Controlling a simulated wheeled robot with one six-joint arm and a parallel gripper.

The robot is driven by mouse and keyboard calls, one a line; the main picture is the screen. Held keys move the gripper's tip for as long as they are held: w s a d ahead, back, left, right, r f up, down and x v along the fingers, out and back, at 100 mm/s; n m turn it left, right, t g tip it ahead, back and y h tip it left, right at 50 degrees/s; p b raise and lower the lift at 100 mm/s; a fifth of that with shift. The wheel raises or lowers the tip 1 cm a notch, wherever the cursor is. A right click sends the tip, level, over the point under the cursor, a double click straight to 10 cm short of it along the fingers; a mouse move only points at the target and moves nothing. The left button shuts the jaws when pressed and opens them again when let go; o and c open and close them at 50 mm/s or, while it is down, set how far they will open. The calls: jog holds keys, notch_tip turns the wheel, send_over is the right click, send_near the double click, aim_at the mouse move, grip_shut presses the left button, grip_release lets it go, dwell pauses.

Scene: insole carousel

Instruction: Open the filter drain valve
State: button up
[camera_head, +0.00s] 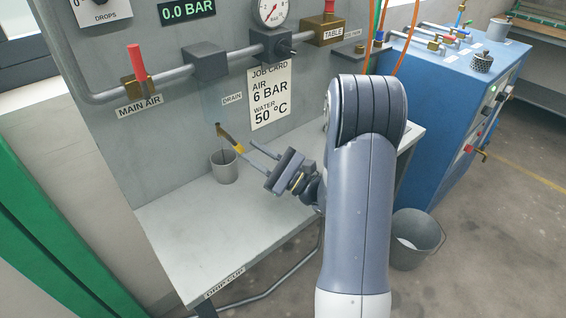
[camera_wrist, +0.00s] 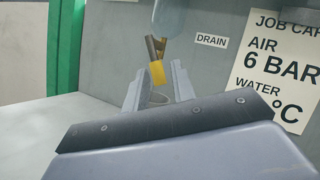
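The filter drain valve (camera_head: 228,137) is a small brass valve with a yellow-tipped lever, below the filter beside the DRAIN label (camera_head: 232,98). Its lever slants down to the right in the head view. In the wrist view the yellow lever (camera_wrist: 157,73) hangs between the lines of my two fingers. My gripper (camera_head: 246,148) is open, with its fingertips close to the lever's end. I cannot tell whether the tips reach past the lever or touch it. A grey drip cup (camera_head: 224,168) stands under the valve on the bench.
The grey panel (camera_head: 105,160) rises behind the valve, with a job card (camera_head: 271,95) to its right. The main air valve (camera_head: 138,68) with a red lever sits upper left. The bench top (camera_head: 190,235) is mostly clear. A blue machine (camera_head: 440,90) stands to the right.

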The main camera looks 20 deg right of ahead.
jog(key=s+d, duration=0.5)
jog(key=s, duration=0.1)
jog(key=shift+d, duration=0.25)
